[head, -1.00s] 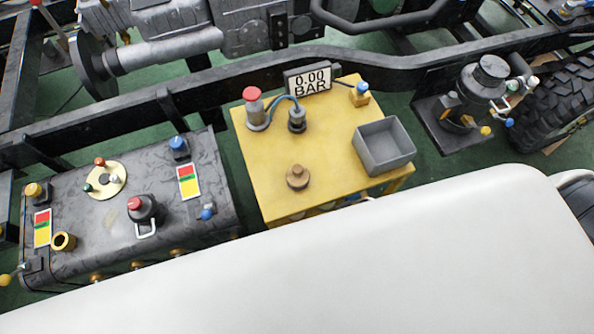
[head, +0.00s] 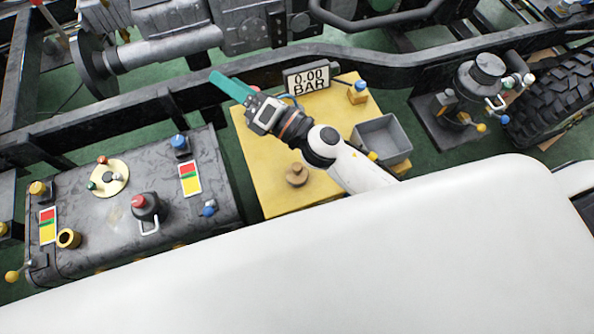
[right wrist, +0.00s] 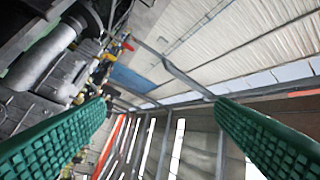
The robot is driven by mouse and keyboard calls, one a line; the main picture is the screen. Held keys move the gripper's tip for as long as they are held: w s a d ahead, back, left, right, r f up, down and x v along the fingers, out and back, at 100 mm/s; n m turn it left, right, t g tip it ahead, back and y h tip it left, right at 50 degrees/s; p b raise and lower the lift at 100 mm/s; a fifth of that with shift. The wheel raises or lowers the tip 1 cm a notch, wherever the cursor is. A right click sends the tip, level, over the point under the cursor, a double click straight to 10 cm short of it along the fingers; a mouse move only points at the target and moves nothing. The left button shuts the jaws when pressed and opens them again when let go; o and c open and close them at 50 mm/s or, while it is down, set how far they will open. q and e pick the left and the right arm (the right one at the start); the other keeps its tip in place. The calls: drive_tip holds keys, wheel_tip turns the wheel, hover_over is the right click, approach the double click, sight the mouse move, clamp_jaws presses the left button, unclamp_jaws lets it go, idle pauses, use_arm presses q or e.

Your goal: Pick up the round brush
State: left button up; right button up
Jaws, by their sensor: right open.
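A small round brown wooden piece with a knob on top, which looks like the round brush (head: 297,175), sits upright near the front of the yellow table (head: 262,190) in the head view. My right gripper (head: 218,80) is above the table's back left corner, beyond the brush and apart from it, with its green fingers pointing to the upper left. In the right wrist view the two green fingers (right wrist: 160,108) are spread wide with nothing between them. The brush does not show there. My left gripper is not in view.
A dark tank (head: 125,215) with valves lies left; a chassis rail runs behind.

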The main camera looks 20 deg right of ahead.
drive_tip(key=s+a+r+n+g+y, duration=0.1)
drive_tip(key=s+a+n+g+y, duration=0.3)
drive_tip(key=n, duration=0.6)
drive_tip(key=s+a+f+n+g, duration=0.5)
drive_tip(key=n+g, duration=0.6)
drive_tip(key=n, duration=0.2)
drive_tip(key=n+g+h+p, duration=0.1)
drive_tip(key=n+h, duration=1.3)
drive_tip(key=h, duration=0.3)
hover_over(298, 166)
wheel_tip(298, 166, down, 13)
drive_tip(key=shift+a+f, duration=0.1)
drive_tip(key=shift+f, duration=0.1)
wheel_tip(298, 166, down, 6)
drive_tip(key=shift+f+p, duration=0.1)
drive_tip(key=shift+p, duration=0.6)
drive_tip(key=shift+f+p, duration=0.75)
drive_tip(key=shift+f, duration=2)
drive_tip(key=shift+c, duration=0.4)
